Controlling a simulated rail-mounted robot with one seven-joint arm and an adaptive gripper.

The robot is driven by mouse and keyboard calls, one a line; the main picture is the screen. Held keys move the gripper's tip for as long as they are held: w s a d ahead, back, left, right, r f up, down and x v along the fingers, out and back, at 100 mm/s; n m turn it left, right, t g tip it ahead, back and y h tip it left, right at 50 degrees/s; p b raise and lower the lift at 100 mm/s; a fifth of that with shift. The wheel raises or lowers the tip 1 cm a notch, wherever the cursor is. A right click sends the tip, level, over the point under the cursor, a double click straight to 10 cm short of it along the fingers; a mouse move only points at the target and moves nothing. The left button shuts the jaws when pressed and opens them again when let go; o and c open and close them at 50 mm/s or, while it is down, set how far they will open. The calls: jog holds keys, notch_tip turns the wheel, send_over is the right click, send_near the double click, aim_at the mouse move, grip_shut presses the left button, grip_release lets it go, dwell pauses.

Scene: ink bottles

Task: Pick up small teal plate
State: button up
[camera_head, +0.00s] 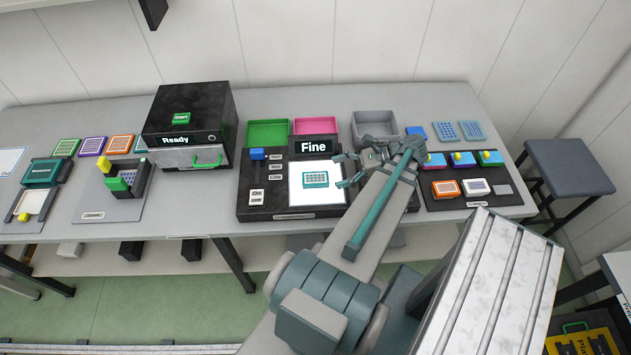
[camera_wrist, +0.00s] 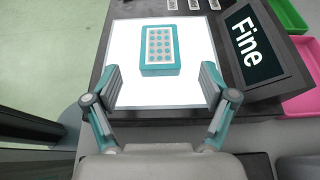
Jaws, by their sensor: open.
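The small teal plate (camera_head: 315,180) lies flat on the bright white square panel (camera_head: 304,197) of a black device. It has a white top with teal dots. In the wrist view the teal plate (camera_wrist: 160,50) sits just beyond the fingertips, roughly centred between them. My gripper (camera_wrist: 158,84) is open and empty, its two fingers spread over the near part of the white panel (camera_wrist: 129,28). In the head view my gripper (camera_head: 350,171) is just right of the plate, and the plate stays visible.
The device's "Fine" display (camera_head: 314,147) stands behind the panel. Green (camera_head: 267,133) and pink (camera_head: 316,126) bins are behind it. A black "Ready" box (camera_head: 188,125) stands to the left. A rack of small plates (camera_head: 465,180) lies to the right of my arm.

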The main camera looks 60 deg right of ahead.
aim_at(319, 178)
jog(key=shift+p+x, duration=1.15)
jog(key=shift+x, duration=1.25)
jog(key=shift+w+a+f, duration=0.25)
jog(key=shift+w+a, duration=0.05)
jog(key=shift+w, duration=0.05)
jog(key=shift+c, duration=0.3)
jog(key=c, duration=1.3)
jog(key=shift+r, duration=0.15)
